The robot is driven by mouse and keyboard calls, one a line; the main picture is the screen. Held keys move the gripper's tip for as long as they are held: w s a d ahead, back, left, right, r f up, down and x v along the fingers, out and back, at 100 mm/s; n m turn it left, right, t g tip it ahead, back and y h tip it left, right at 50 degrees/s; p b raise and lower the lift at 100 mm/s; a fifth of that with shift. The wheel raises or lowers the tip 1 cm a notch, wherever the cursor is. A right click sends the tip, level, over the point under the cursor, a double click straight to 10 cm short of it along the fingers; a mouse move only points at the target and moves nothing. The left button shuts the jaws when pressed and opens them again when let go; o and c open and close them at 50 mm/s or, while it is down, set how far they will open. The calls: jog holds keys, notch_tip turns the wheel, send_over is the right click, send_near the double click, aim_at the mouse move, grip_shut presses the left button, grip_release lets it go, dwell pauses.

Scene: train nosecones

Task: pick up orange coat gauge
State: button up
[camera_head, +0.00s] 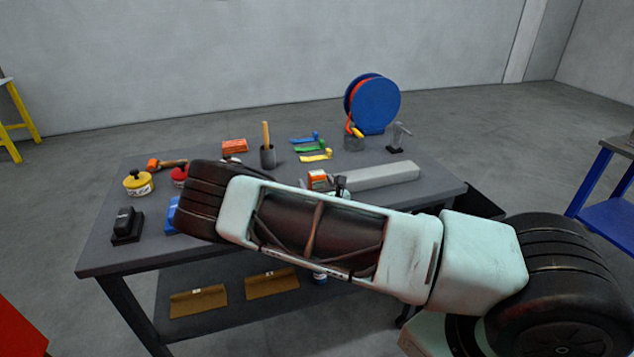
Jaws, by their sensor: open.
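A small orange block-like thing with a pale face (317,179), which looks like the orange coat gauge, is on the grey table just beyond my arm. Its lower part is hidden behind my arm. A small dark item (341,186) shows right beside it, also partly hidden; I cannot tell what it is. My arm crosses the view from the lower right to the table's left half. I cannot make out my gripper; the end of the arm is hidden behind its nearer links.
On the table (112,256) are an orange-red box (234,146), a dark cup (268,158), a long grey bar (378,175), a blue reel (377,104), a yellow tin (138,184) and a black item (125,224). The table's front left is mostly clear.

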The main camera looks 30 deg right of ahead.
jog(key=shift+x, duration=1.05)
jog(key=c, duration=1.2)
jog(key=shift+o, duration=0.2)
jog(key=shift+r, duration=0.1)
